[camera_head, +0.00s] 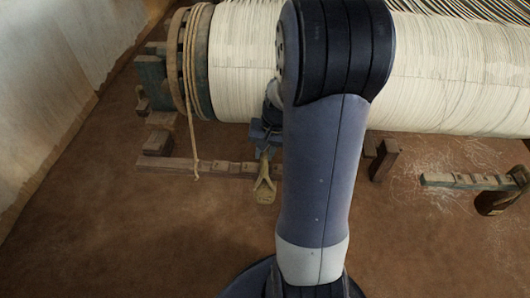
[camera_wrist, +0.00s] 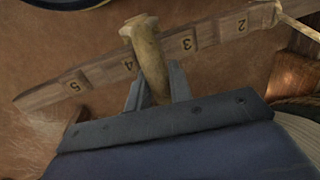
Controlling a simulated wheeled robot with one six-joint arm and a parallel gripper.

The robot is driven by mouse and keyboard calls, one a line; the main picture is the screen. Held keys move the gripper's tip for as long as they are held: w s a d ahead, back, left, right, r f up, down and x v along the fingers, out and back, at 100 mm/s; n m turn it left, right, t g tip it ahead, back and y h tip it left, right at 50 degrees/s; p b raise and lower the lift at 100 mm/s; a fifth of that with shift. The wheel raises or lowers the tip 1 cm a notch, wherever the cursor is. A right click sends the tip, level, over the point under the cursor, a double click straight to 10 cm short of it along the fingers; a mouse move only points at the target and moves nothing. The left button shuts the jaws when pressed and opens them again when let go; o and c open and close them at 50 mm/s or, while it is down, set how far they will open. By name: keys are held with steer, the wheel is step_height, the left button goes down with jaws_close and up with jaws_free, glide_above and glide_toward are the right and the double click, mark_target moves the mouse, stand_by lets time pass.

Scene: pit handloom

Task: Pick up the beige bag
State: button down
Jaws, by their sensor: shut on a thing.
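The beige bag (camera_head: 264,189) shows in the head view just left of my arm, small and below my gripper (camera_head: 265,156). In the wrist view the bag (camera_wrist: 147,46) is a narrow beige shape standing up between the two fingers of my gripper (camera_wrist: 158,82). The gripper is shut on it. The fingers hide part of the bag. I cannot tell whether it touches the floor.
A large roller wound with pale thread (camera_head: 440,75) lies across the back, with a hanging rope (camera_head: 190,120) at its left end. A numbered wooden strip (camera_wrist: 105,73) runs behind the bag. Another strip (camera_head: 465,181) lies at right. The left floor is clear.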

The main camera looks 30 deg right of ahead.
steer(key=s+a+p, duration=0.1)
steer(key=s+a, duration=0.8)
steer(key=s, duration=0.5)
steer(key=shift+s+a, duration=0.25)
steer(key=shift+a, duration=0.15)
steer(key=shift+w, duration=0.1)
